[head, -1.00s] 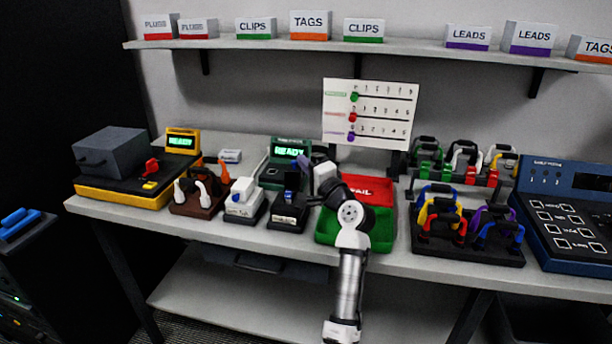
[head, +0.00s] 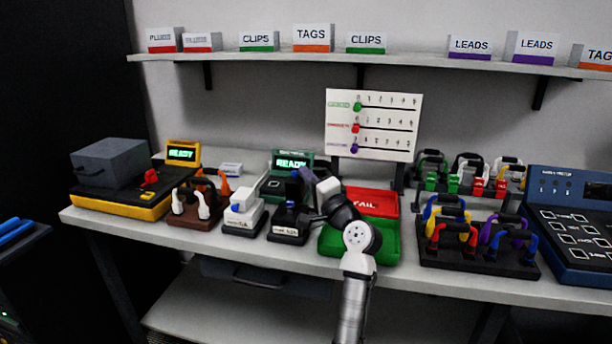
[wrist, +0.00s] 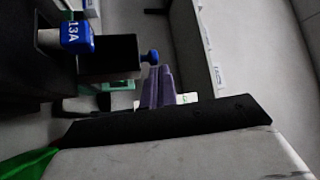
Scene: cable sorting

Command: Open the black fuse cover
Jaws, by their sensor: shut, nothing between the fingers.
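The black fuse unit (head: 288,224) stands on the bench, with a white label on its front and blue parts on top. In the wrist view, a blue piece marked 13A (wrist: 76,37) and a black block (wrist: 108,58) with a blue knob (wrist: 149,57) show at upper left. I cannot tell clearly which black part is the cover. My gripper (head: 299,175) is above the unit at its upper right. In the wrist view its purplish fingers (wrist: 157,86) are together and empty, with the blue knob close beyond their tips. Contact cannot be told.
A white unit (head: 243,214) stands close left of the black one. A green tray (head: 385,244) and red tray (head: 374,201) lie to the right, under my arm. A green READY device (head: 290,165) stands behind. Racks of coloured leads (head: 475,245) are farther right.

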